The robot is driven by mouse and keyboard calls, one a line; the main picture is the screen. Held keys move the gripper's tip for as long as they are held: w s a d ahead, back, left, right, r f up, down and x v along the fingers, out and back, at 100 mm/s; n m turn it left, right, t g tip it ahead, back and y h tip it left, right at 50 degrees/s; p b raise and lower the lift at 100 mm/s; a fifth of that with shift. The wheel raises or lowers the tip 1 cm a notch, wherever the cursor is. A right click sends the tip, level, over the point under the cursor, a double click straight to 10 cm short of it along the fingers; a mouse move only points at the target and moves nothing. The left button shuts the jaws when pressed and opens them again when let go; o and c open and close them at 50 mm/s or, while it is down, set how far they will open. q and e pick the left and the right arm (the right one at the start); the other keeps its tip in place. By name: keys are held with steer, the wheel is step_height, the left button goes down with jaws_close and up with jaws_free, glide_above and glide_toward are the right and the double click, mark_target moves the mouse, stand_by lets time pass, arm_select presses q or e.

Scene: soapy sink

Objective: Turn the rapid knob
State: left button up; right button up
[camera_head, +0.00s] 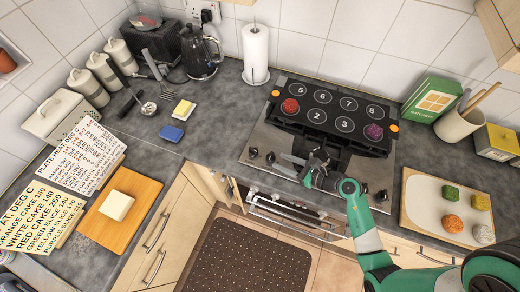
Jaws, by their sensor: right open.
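Labels are too small to read, so I cannot tell which is the rapid knob. My arm hides the panel's middle. My left gripper is not in view.
The black hob (325,105) has numbered plates, with a red cake (290,105) and a purple cake (373,131) on it. A board (425,205) with several cakes lies at right. A kettle (200,50) and paper roll (256,55) stand behind left.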

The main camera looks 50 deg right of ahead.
mark_target(255, 151)
steer(key=b+x, duration=0.1)
steer(key=x, duration=1)
steer(key=shift+w+b, duration=0.2)
steer(key=shift+b, duration=0.15)
jaws_close()
